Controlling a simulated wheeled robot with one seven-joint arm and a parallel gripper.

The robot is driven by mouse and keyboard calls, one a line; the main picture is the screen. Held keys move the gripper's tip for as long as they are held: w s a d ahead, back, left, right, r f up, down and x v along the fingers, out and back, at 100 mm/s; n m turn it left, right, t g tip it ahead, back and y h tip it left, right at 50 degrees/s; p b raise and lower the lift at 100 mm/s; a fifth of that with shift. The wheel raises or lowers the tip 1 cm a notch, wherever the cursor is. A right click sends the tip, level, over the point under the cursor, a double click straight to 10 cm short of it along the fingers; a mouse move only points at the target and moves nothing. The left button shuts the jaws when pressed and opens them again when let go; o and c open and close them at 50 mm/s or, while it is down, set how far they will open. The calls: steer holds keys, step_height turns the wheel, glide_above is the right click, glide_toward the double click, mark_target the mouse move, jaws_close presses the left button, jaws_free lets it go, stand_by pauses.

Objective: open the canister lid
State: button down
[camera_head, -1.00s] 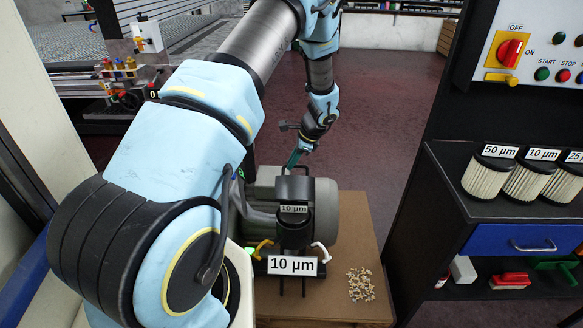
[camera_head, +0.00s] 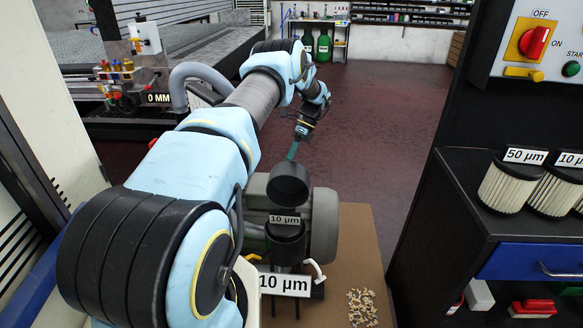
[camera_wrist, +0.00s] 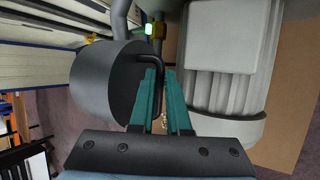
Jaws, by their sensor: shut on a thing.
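The canister (camera_head: 287,243) is a dark cylinder on the pump, with a 10 µm label. Its dark round lid (camera_head: 288,188) is up and tilted behind and above the canister mouth, its hollow underside facing the head camera. I cannot tell whether it still touches the canister. My gripper (camera_head: 293,151) is above the lid with teal fingers. In the wrist view, the lid (camera_wrist: 103,85) is at the left, and the teal fingers (camera_wrist: 158,97) are shut on its bent black handle (camera_wrist: 147,61).
Small pale pellets (camera_head: 361,306) lie on the board to the right. Filter cartridges (camera_head: 510,182) stand on the black cabinet at the right. The floor behind is clear.

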steer(key=shift+w+a+f+b, duration=0.1)
steer(key=shift+w+f+b, duration=0.25)
steer(key=shift+f+b, duration=0.15)
steer(key=shift+w+r, duration=0.1)
steer(key=shift+r, duration=0.05)
steer(key=c, duration=1.2)
jaws_free()
steer(key=o, duration=0.3)
steer(key=shift+b+v, duration=1.2)
steer(key=shift+v, duration=2.6)
